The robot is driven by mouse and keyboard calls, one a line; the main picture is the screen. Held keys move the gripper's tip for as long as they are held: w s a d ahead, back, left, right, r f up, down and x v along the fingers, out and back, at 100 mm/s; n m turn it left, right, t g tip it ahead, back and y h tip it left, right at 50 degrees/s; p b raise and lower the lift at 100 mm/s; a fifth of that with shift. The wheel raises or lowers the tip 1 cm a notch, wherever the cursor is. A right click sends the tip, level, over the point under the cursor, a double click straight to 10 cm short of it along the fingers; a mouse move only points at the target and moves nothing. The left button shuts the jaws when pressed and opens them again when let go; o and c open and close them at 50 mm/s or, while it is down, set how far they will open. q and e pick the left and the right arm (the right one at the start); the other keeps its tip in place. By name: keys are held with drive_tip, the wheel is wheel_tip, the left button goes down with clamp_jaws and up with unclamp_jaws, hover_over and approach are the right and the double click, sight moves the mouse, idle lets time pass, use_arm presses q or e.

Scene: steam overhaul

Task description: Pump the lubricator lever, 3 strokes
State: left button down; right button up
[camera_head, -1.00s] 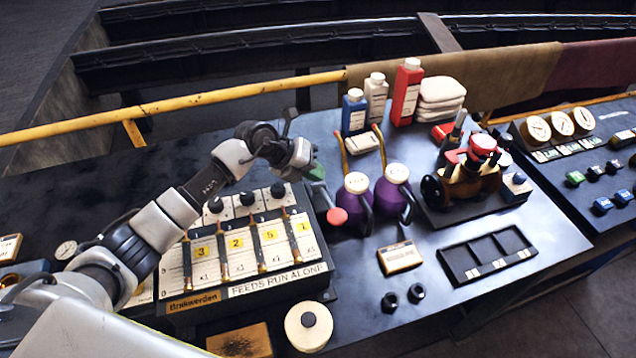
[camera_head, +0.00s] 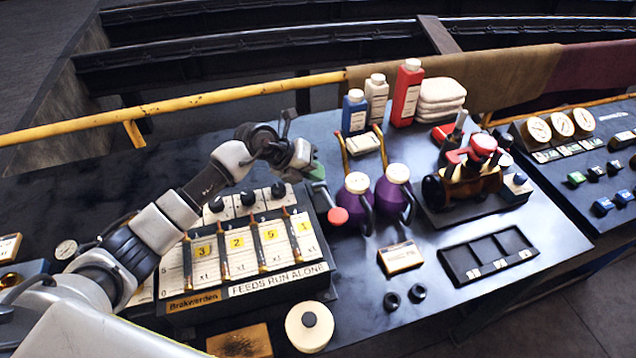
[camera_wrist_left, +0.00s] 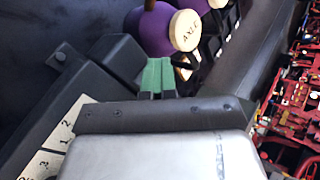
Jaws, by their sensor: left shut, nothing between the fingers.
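The lubricator (camera_head: 250,290) is a dark box with several sight-feed columns, number tags and black knobs on top. Its lever (camera_head: 337,216), with a red knob, sticks out at the box's right side. My left gripper (camera_head: 317,173) has green fingertips and is shut and empty just above and behind the lever. I cannot tell whether the fingers touch the lever rod. In the left wrist view the green fingers (camera_wrist_left: 157,76) are together beside the box's dark end; the red knob is not clearly seen there. My right gripper is not in view.
Two purple cans (camera_head: 357,193) stand close right of the lever; one (camera_wrist_left: 160,30) shows in the wrist view. Bottles (camera_head: 406,92) and folded cloths (camera_head: 441,95) are behind. A valve stand (camera_head: 470,190) and black tray (camera_head: 488,257) are farther right. A round white-topped pot (camera_head: 309,327) stands in front.

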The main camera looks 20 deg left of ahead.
use_arm(q)
drive_tip(key=shift+s+d+f, duration=0.15)
drive_tip(key=shift+s+f, duration=0.2)
drive_tip(key=shift+f, duration=0.3)
drive_tip(key=shift+s+d+f, duration=0.1)
drive_tip(key=shift+s+f, duration=0.2)
drive_tip(key=shift+f, duration=0.3)
drive_tip(key=shift+r, duration=0.1)
drive_tip(key=shift+w+a+r, duration=0.1)
drive_tip(key=shift+w+r, duration=0.2)
drive_tip(key=shift+r, duration=0.15)
drive_tip(key=shift+w+r+p, duration=0.15)
drive_tip(key=shift+r+p, duration=0.3)
drive_tip(key=shift+p, duration=0.1)
drive_tip(key=r, duration=0.1)
drive_tip(key=w+r+p, duration=0.1)
drive_tip(key=r, duration=0.1)
drive_tip(key=r+p, duration=0.1)
drive_tip(key=shift+w+a+r, duration=0.15)
drive_tip(key=shift+a, duration=0.25)
drive_tip(key=shift+r, duration=0.1)
drive_tip(key=shift+w, duration=0.1)
